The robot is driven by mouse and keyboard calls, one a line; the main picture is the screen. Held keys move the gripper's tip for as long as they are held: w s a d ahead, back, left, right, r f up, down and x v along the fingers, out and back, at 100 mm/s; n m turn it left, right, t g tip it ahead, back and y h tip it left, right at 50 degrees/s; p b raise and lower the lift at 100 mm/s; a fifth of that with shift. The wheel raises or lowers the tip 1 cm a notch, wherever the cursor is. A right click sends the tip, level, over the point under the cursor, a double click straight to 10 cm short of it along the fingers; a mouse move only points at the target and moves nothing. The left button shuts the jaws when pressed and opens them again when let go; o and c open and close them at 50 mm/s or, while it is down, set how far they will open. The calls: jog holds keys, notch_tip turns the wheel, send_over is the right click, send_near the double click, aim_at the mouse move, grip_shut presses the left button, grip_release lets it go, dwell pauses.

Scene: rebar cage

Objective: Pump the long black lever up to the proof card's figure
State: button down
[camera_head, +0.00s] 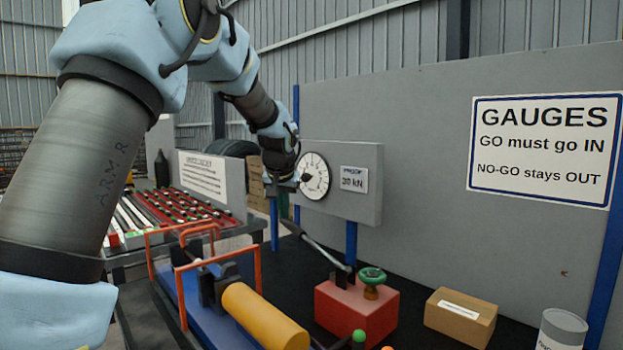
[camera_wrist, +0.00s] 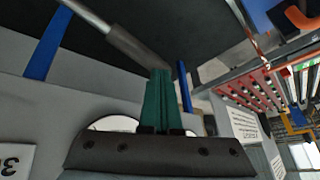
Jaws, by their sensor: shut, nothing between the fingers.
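The long black lever (camera_head: 322,250) slants up and left from the red pump box (camera_head: 356,315), its dark grip at the upper end. In the wrist view the lever (camera_wrist: 118,38) enters from the upper left, and its grip end is at the fingertips. My gripper (camera_head: 284,212) is shut and empty, its green fingers (camera_wrist: 160,75) pointing down just above the grip; I cannot tell whether they touch. The proof card (camera_head: 354,180) appears to read 30 kN. The round dial (camera_head: 318,172) beside it is partly covered by my wrist, and its reading is too small to tell.
A green handwheel (camera_head: 372,276) tops the pump box. A yellow cylinder (camera_head: 264,318) lies in a blue bed with orange guard frames (camera_head: 258,262) in front. A cardboard box (camera_head: 460,317) and a grey can (camera_head: 562,330) stand right. A rack of red bars (camera_head: 170,208) is left.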

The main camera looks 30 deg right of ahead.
jog(key=shift+w+f+b, duration=0.2)
jog(key=shift+f+b, duration=0.1)
jog(key=shift+f, duration=0.55)
jog(key=shift+w+f+b, duration=0.15)
jog(key=shift+f+b, duration=0.25)
jog(key=shift+f, duration=0.15)
jog(key=shift+w+a+f+b, duration=0.1)
jog(key=shift+f+b, duration=0.3)
jog(key=shift+f, duration=0.3)
jog(key=shift+f+b, duration=0.45)
jog(key=shift+f, duration=0.35)
